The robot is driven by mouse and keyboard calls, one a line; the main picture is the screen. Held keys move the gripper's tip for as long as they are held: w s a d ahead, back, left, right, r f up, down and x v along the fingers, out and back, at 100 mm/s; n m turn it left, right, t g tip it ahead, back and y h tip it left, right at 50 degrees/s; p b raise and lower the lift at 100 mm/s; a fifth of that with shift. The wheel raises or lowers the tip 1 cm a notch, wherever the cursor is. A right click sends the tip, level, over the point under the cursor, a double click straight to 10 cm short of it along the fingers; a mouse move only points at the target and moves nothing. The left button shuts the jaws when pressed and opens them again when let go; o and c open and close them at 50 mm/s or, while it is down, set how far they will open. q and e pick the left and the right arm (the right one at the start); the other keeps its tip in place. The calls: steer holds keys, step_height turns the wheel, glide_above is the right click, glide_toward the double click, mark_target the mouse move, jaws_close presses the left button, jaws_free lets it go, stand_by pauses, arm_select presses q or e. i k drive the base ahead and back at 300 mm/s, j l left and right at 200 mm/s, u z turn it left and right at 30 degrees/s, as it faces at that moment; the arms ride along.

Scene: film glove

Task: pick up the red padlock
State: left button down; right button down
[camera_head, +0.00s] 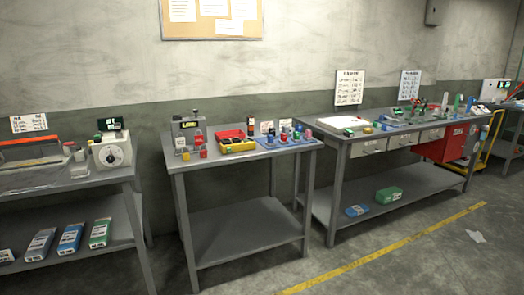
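Several small coloured objects stand on the middle grey table (245,163), too small to tell for sure which is the red padlock. One small red object (203,154) sits in front of a grey device (187,130) at the table's left. Another small reddish object (284,137) is among several coloured pieces on a blue mat (272,145) at the right of the table. Neither of my grippers is in view.
A left bench carries a white dial device (112,150). The floor in front (400,270) is largely clear.

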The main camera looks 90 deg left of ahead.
mark_target(203, 153)
steer(key=u, duration=3.2)
steer(key=i+z, duration=0.35)
steer(key=i, duration=1.2)
